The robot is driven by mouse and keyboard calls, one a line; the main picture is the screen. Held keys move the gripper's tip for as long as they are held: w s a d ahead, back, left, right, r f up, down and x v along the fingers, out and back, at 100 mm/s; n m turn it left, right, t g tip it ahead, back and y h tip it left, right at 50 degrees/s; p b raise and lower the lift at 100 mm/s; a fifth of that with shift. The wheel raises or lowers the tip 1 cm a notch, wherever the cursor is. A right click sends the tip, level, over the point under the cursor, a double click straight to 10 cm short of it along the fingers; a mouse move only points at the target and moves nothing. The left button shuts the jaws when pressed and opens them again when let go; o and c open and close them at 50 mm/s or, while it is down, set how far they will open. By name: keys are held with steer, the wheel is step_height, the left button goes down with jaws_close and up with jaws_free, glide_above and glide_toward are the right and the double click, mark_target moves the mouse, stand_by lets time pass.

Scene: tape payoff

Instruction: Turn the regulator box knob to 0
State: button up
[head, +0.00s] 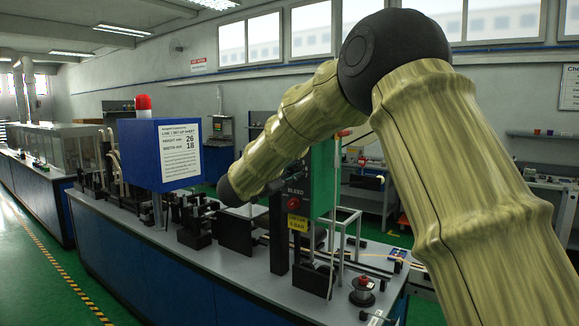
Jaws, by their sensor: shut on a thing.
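The regulator box (322,185) is a green cabinet standing on the bench, partly behind my arm. Its front carries a BLEED label, a red button (293,204) and a yellow sign (297,223) that appears to read 4 BAR. My arm comes from the right, bends above the box and turns back at a dark wrist joint towards the box front. My gripper (298,167) is small and dark there, at the front above the BLEED label, shut on the regulator box knob. The knob and its scale are hidden by the gripper and arm, so the setting cannot be read.
A blue box (160,153) with a white setup sheet (179,152) and a red beacon (143,103) stands left of the wrist. Black fixtures crowd the grey bench (215,262). The green aisle (40,270) is clear.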

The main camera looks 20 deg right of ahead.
steer(key=shift+n+p, duration=1.6)
steer(key=shift+n, duration=0.6)
steer(key=o, duration=1)
steer(key=shift+o, duration=0.2)
steer(key=shift+a, duration=0.1)
steer(key=v, duration=1.1)
steer(key=shift+s+a, duration=0.25)
steer(key=shift+a, duration=0.1)
